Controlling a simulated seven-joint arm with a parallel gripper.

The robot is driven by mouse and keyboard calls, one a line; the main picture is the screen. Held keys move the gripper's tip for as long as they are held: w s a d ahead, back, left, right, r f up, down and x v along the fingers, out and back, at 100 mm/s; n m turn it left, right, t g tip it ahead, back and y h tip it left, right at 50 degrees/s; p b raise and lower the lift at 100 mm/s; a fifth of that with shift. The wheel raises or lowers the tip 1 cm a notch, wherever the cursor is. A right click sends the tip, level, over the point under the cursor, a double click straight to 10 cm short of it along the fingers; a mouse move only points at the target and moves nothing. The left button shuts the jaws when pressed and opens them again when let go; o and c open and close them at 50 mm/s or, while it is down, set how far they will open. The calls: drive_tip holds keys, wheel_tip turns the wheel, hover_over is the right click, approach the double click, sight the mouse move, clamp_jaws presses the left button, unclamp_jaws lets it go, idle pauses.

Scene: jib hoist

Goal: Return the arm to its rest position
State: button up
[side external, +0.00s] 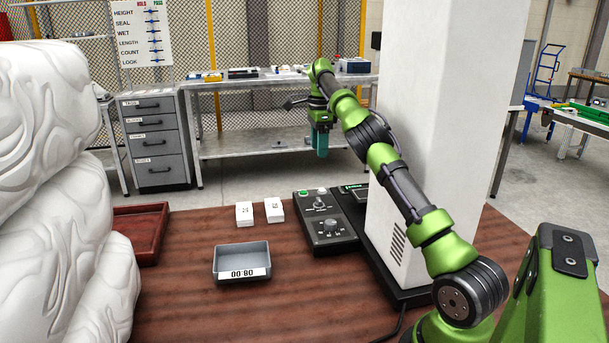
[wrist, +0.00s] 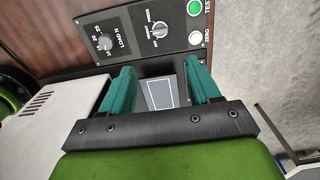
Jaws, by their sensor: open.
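My green arm reaches up and back past the white column. My gripper (side external: 318,150) has teal fingers that point down, and it hangs in the air above the level of the control box (side external: 330,225). In the wrist view my gripper (wrist: 162,80) has its two teal fingers apart with nothing held between them. Beyond and between the fingers shows a grey rectangular panel (wrist: 160,94) with a white outline. The control box face (wrist: 130,35) shows a load dial, a switch knob, a green test button and a white zero button.
The white column (side external: 440,110) stands close to the right of my gripper. On the brown table are two small white boxes (side external: 244,214) (side external: 274,209), a grey tray (side external: 220,265) and a red tray (side external: 158,230). White bulky sacks (side external: 45,200) fill the left side.

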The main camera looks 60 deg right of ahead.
drive_tip(key=s+d+f+n, duration=0.1)
drive_tip(key=s+d+n, duration=0.1)
drive_tip(key=s+n, duration=0.25)
drive_tip(key=s+a+r+n+t, duration=0.25)
drive_tip(key=a+n, duration=0.25)
drive_tip(key=a, duration=0.5)
drive_tip(key=s+a+r+n+t, duration=0.1)
drive_tip(key=s+a+n+t, duration=0.3)
drive_tip(key=a, duration=0.6)
drive_tip(key=s+a+n+y, duration=0.1)
drive_tip(key=s+a+n, duration=0.3)
drive_tip(key=a, duration=0.5)
drive_tip(key=s+a+n+y, duration=0.1)
drive_tip(key=s+a+n, duration=0.4)
drive_tip(key=s+a, duration=0.2)
drive_tip(key=a, duration=0.2)
drive_tip(key=shift+s+a+t, duration=0.2)
drive_tip(key=shift+a+t, duration=0.15)
drive_tip(key=shift+a, duration=0.05)
